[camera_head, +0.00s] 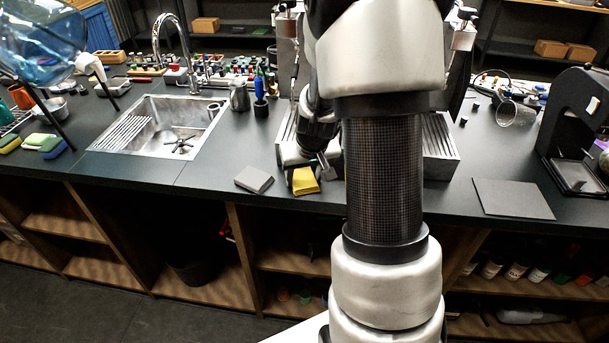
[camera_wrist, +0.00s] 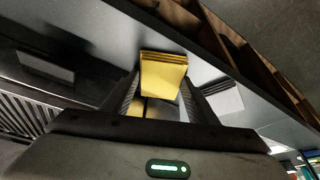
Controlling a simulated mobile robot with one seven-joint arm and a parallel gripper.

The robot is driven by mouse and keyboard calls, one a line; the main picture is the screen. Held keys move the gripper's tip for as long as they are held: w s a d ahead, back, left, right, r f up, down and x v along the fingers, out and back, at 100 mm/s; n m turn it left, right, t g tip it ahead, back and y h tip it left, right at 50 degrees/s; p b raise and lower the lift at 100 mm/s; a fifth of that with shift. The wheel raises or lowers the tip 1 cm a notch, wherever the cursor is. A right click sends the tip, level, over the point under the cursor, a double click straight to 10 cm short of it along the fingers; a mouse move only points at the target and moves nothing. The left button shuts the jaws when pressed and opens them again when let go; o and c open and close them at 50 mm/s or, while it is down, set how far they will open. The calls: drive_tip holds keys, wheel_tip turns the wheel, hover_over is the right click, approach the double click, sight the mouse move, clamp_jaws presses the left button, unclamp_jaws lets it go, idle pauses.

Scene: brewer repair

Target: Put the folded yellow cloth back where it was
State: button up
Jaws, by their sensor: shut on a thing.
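The folded yellow cloth (camera_head: 305,181) is near the front edge of the dark counter, in front of the metal brewer. In the wrist view the cloth (camera_wrist: 163,76) sits between the two fingers of my gripper (camera_wrist: 163,98), its folded layers showing at the top edge. My gripper (camera_head: 318,172) is shut on the cloth, partly hidden behind my arm in the head view. I cannot tell whether the cloth touches the counter. A folded grey cloth or pad (camera_head: 254,180) lies to its left, apart from it; it also shows in the wrist view (camera_wrist: 222,97).
The steel sink (camera_head: 160,128) is at the left, with a metal pitcher (camera_head: 239,96) and a dark cup (camera_head: 261,108) to its right. A grey mat (camera_head: 512,198) lies at the right, near a black machine (camera_head: 578,140). The counter between sink and grey pad is clear.

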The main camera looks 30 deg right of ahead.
drive_tip(key=o, duration=1)
